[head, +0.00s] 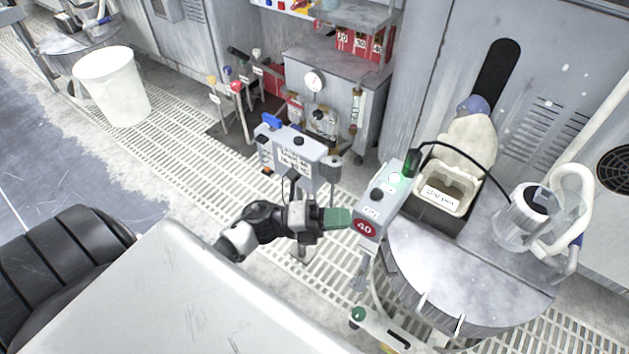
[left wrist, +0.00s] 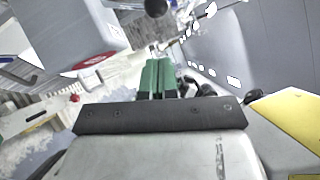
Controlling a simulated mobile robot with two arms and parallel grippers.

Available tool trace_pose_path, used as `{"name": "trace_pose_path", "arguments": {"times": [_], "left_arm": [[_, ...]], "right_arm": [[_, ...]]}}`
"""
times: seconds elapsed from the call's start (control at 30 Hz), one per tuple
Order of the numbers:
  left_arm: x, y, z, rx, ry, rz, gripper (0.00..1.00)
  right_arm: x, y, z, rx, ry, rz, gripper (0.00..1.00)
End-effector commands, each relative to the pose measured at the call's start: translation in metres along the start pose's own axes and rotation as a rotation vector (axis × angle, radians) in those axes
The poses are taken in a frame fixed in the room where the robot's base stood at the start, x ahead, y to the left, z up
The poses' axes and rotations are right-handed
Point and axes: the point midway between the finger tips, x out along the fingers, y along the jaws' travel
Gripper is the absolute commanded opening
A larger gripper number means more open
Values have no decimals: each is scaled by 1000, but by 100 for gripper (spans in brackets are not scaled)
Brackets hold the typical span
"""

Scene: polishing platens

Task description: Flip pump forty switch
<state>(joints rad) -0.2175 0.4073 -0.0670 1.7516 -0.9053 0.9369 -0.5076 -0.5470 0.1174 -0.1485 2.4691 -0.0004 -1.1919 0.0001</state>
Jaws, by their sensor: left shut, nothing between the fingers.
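The grey pump control box (head: 382,208) carries a round red "40" label on its lower end. Black switch knobs and a green-lit spot show on its upper face. It stands beside the round platen (head: 455,275). My left gripper (head: 338,218) has green fingers, shut and empty, close to the left side of the box near the "40" label; I cannot tell whether they touch. In the left wrist view, the shut fingers (left wrist: 157,78) point forward. A grey box with a red label (left wrist: 95,60) is at upper left. My right gripper is not in view.
Another grey control box on a post (head: 290,160) stands left of the pump box. A clear jug (head: 560,215) is at the right. A white bucket (head: 112,88) stands on the grating at far left.

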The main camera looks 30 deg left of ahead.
Motion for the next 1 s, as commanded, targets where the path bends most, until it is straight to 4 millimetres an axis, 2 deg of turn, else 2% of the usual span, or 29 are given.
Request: {"name": "trace_pose_path", "arguments": {"times": [0.03, 0.1, 0.33, 0.87, 1.0], "left_arm": [[11, -1, 0, 1, 1, -5, 0], [19, 0, 9, 5, -1, -2, 0], [36, 0, 25, 1, 1, 0, 0], [38, 0, 28, -3, 0, 2, 0], [39, -2, 30, -13, 0, 9, 0]], "right_arm": [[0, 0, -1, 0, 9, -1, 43], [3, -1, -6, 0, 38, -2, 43], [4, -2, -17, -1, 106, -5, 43], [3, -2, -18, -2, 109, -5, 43], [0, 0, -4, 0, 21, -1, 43]]}}
